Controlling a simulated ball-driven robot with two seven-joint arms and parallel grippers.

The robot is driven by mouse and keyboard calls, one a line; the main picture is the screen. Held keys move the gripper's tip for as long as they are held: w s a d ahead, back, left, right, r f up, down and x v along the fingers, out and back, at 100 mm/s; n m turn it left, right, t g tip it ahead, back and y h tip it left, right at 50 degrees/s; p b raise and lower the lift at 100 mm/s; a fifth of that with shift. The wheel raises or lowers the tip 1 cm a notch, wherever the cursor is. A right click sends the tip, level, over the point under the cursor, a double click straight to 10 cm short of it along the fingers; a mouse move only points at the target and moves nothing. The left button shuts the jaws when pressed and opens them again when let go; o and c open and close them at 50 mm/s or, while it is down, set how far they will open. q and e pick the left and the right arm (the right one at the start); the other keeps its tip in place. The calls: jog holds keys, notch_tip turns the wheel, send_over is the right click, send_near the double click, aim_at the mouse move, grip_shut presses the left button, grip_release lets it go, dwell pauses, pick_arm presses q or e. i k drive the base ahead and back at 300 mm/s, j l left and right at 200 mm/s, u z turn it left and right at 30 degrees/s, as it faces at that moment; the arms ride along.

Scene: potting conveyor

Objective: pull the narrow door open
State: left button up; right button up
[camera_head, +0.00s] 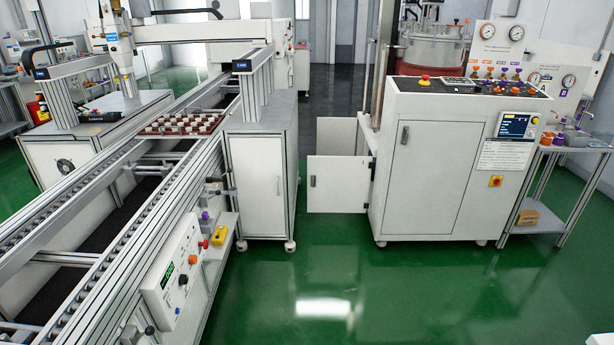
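The white control cabinet (450,165) stands right of centre. I cannot tell which of these is the narrow door. Neither gripper can be made out.
The conveyor (150,215) runs along the left, carrying a tray of small pots (180,124). A control box (172,275) juts from its side. A metal side table (565,145) stands at the right, with a small box (538,215) below. The green floor (350,280) in front is clear.

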aim_at(257, 162)
jog(key=i+u, duration=0.2)
jog(key=i, duration=0.15)
jog(key=i+l+u, duration=0.15)
jog(key=i, duration=0.25)
jog(key=i+l+u, duration=0.2)
jog(key=i, duration=0.15)
jog(key=i+l+u, duration=0.1)
jog(key=i+l, duration=0.2)
jog(key=i+l+u, duration=0.1)
jog(key=i+l, duration=0.2)
jog(key=i+l+u, duration=0.1)
jog(key=i+l, duration=0.15)
jog(key=l, duration=0.2)
jog(key=i+l+u, duration=0.1)
jog(key=i+l, duration=0.15)
jog(key=l, duration=0.15)
jog(key=i+l+u, duration=0.1)
jog(key=i+l, duration=0.15)
jog(key=l, duration=0.2)
jog(key=i+l, duration=0.2)
jog(key=l, duration=0.25)
jog(key=i+l+u, duration=0.15)
jog(key=l, duration=0.25)
jog(key=i+l+u, duration=0.1)
jog(key=i+l, duration=0.2)
jog(key=l, duration=0.2)
